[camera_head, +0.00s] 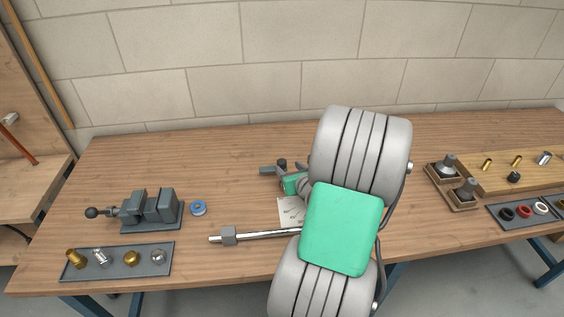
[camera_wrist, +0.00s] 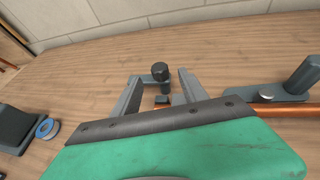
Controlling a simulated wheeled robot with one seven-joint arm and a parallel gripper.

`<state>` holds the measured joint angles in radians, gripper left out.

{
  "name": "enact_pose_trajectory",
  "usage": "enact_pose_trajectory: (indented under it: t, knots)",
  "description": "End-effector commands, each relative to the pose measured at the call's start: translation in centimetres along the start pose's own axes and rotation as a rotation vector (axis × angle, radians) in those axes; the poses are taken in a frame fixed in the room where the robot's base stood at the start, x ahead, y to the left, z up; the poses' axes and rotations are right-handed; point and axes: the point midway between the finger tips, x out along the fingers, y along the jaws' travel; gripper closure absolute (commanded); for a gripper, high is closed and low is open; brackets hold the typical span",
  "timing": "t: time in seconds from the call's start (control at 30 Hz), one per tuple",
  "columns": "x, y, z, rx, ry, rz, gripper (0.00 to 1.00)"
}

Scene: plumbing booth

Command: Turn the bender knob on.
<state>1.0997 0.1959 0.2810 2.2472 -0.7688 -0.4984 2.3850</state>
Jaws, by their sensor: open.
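A dark round knob (camera_wrist: 160,70) on a short post shows near the middle of the wrist view. It also shows small in the head view (camera_head: 282,163), partly blocked by my arm. My gripper (camera_wrist: 157,80) is open, with one grey finger on each side of the knob in the picture. I cannot tell whether either finger touches it. In the head view my gripper (camera_head: 284,174) is small and partly hidden behind my arm. A copper pipe (camera_wrist: 288,109) and a grey upright part (camera_wrist: 302,76) are at the right in the wrist view.
A grey vise (camera_head: 150,207), a blue tape roll (camera_head: 198,208) and a tray of fittings (camera_head: 160,257) are at the left of the bench. A metal rod (camera_head: 265,235) lies in front. Fittings on a wooden board (camera_head: 520,178) are at the right. A block wall stands behind.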

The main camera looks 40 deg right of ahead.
Motion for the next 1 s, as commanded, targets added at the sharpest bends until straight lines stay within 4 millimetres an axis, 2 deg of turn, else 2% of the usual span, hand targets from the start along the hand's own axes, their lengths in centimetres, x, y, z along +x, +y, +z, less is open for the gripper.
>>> enact_pose_trajectory:
  t: [0.3,0.4,0.7,1.0]
  knots:
    - [5.6,0.2,0.1,-0.001,0.0,0.004,0.49]
    - [6.9,0.1,0.1,-0.001,-0.001,0.003,0.49]
    - [7.5,0.1,0.1,-0.002,-0.001,0.001,0.49]
    - [7.4,0.1,0.1,-0.003,-0.001,0.001,0.73]
